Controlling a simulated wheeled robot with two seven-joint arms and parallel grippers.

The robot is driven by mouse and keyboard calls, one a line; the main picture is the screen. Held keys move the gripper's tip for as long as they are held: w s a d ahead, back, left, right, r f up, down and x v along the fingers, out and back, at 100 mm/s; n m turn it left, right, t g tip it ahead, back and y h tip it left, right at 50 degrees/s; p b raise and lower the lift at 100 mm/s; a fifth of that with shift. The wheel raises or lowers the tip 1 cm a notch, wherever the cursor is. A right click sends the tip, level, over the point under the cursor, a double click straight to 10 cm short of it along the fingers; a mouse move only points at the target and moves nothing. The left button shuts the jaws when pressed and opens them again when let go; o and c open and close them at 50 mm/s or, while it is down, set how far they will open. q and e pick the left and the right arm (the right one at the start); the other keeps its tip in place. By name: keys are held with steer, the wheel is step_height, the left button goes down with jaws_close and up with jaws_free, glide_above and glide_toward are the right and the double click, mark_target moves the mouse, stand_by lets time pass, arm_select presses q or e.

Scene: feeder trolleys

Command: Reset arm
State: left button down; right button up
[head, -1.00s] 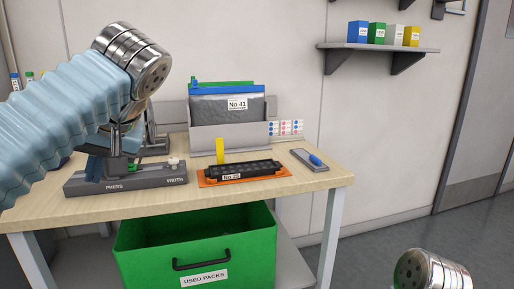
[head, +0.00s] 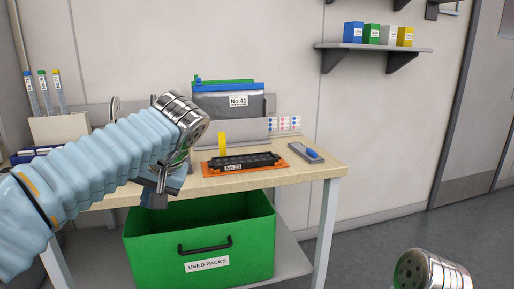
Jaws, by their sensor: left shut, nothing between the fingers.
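My left arm, in a light blue sleeve, reaches in from the left in the head view. Its gripper (head: 160,192) points down in front of the table's front edge, above the green bin. Its fingers are shut with nothing visible between them. The arm covers much of the press on the table. At the lower right a metal wrist part of my right arm shows, but its fingers are out of the picture.
The wooden table (head: 316,171) holds a black feeder strip on an orange tray (head: 298,175), a grey holder with the No 41 pouch (head: 228,104), and a small tray with a blue item (head: 311,153). The green USED PACKS bin (head: 150,252) is below. Floor at right is clear.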

arm_select(q)
steer(key=w+d+f+m+g+h, duration=0.1)
steer(key=d+f+h, duration=0.15)
steer(key=f, duration=0.95)
steer(key=d+f+m+g+h, duration=0.15)
steer(key=d+f, duration=0.25)
steer(key=f, duration=0.7)
steer(key=w+d+f+m+h, duration=0.1)
steer(key=d+f+m+h, duration=0.15)
steer(key=f, duration=0.95)
steer(key=s+d+f+n+h, duration=0.2)
steer(key=s+f+n, duration=0.3)
steer(key=s+f, duration=1.5)
step_height(320, 180, down, 2)
steer(key=shift+s+f+n+h, duration=0.25)
steer(key=shift+s+n+h, duration=0.1)
steer(key=shift+h, duration=0.4)
